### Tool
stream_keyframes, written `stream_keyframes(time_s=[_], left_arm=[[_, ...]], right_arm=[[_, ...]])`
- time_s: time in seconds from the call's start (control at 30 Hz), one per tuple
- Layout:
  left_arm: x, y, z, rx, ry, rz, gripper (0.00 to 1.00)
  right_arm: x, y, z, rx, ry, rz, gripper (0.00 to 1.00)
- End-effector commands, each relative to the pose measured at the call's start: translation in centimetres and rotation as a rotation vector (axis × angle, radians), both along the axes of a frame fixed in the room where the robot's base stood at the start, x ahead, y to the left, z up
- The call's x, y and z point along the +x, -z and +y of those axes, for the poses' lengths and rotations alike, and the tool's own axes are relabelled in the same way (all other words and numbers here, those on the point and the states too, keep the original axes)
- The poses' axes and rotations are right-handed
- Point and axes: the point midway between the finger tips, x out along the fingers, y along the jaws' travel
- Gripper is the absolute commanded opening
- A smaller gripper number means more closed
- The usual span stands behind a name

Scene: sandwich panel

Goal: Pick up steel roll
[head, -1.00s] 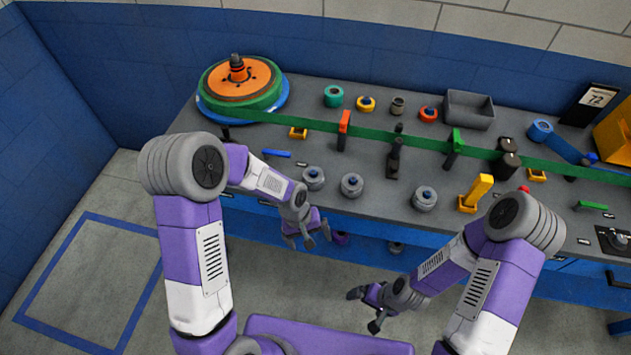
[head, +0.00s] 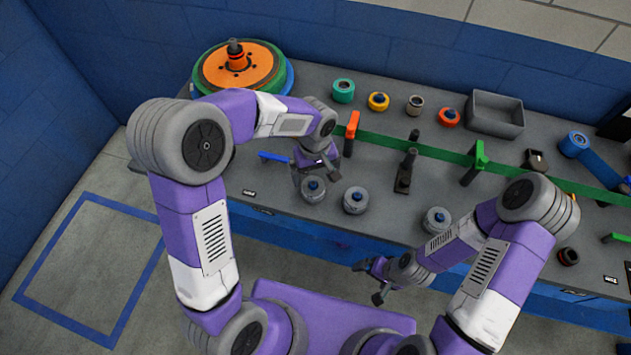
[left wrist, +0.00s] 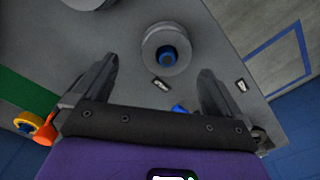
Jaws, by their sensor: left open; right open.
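Several steel-grey rolls with blue cores stand along the bench's front: a left one (head: 312,190), a middle one (head: 355,201) and a right one (head: 437,219). My left gripper (head: 314,172) is open and empty above the bench, just behind the left roll and partly overlapping it in the head view. In the left wrist view a grey roll (left wrist: 166,52) lies ahead, between the lines of the open fingers (left wrist: 158,80); no contact shows. Part of another roll (left wrist: 88,3) is cut by the top edge. My right gripper (head: 374,279) is open and empty in front of the bench.
A green strip (head: 430,152) runs along the bench past an orange-topped stand (head: 351,132) and a black stand (head: 406,170). A blue pen-like bar (head: 273,156) lies left of my left gripper. A grey bin (head: 495,115) stands at the back.

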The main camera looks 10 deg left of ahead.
Motion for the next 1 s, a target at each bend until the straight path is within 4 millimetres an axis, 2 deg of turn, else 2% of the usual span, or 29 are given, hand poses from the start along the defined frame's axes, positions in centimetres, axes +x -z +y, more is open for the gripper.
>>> stream_keyframes(time_s=[0.3, 0.4, 0.7, 1.0], left_arm=[[-0.8, 4.6, 0.2, -0.001, 0.0, 0.003, 1.0], [-0.7, 5.6, 0.3, 0.0, 0.001, 0.002, 1.0], [-0.7, 5.8, 0.2, -0.001, 0.0, -0.001, 0.98], [-0.7, 5.8, 0.2, -0.001, 0.0, -0.001, 0.53]], right_arm=[[0.0, 1.3, 0.0, 0.0, 0.0, 0.0, 1.0], [0.0, 1.4, 0.0, 0.0, 0.0, 0.0, 1.0], [0.0, 1.4, 0.0, 0.0, 0.0, 0.0, 1.0], [0.0, 1.4, 0.0, 0.0, 0.0, 0.0, 1.0]])
